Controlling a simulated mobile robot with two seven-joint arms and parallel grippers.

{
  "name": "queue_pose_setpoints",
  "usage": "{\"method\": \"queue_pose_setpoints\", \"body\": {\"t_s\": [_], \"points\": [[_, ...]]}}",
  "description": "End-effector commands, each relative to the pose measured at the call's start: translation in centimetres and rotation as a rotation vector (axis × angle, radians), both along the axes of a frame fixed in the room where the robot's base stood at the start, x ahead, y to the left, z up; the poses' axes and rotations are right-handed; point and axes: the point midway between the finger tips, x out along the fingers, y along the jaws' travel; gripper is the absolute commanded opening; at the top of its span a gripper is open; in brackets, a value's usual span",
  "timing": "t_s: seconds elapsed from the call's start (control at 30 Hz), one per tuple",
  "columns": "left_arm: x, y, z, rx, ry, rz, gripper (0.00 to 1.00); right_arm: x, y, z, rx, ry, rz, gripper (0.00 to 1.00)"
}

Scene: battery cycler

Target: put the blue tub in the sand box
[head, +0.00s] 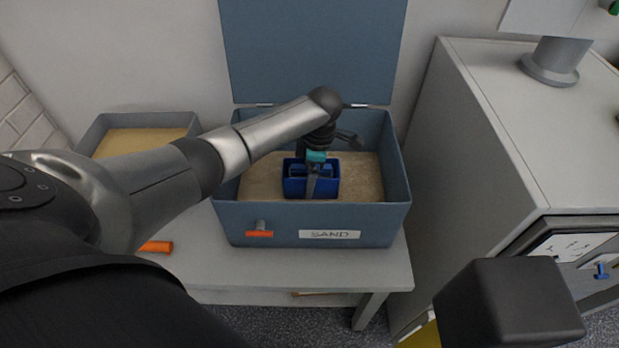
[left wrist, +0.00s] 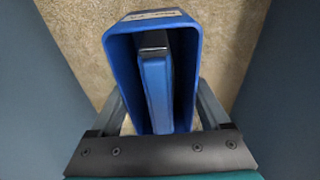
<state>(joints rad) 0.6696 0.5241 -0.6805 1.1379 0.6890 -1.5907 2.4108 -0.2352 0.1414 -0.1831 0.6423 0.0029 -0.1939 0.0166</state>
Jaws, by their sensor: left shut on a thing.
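The blue tub (head: 312,188) is inside the open grey-blue sand box (head: 282,222), over the pale sand (head: 262,175). I cannot tell whether it touches the sand. My left gripper (head: 311,180) comes down from above and is shut on the tub. In the left wrist view the gripper's fingers (left wrist: 163,112) lie along both sides of the tub (left wrist: 187,50). A blue block with a dark end (left wrist: 154,85) stands inside the tub. My right gripper is not in view.
The sand box's lid (head: 313,50) stands open at the back. A tray (head: 112,125) is at left, a grey cabinet (head: 500,120) at right.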

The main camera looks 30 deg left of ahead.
Motion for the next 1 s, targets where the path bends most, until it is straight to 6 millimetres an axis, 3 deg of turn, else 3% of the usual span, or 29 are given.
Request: {"method": "queue_pose_setpoints", "body": {"t_s": [0.27, 0.3, 0.47, 0.8, 1.0], "points": [[0.1, 0.0, -0.1, -0.001, -0.003, 0.001, 0.0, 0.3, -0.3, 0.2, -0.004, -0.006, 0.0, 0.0], [0.0, 0.0, -0.3, -0.001, -0.001, 0.001, 0.82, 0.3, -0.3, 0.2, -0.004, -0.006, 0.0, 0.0], [0.0, 0.0, -0.3, 0.0, 0.0, 0.001, 1.0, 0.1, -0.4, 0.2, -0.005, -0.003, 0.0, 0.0], [0.1, 0.1, 0.1, 0.001, -0.002, 0.0, 1.0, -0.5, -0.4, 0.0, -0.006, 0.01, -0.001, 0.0], [0.3, -0.4, 3.9, -0.002, -0.003, -0.001, 1.0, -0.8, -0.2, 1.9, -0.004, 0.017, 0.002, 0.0]]}}
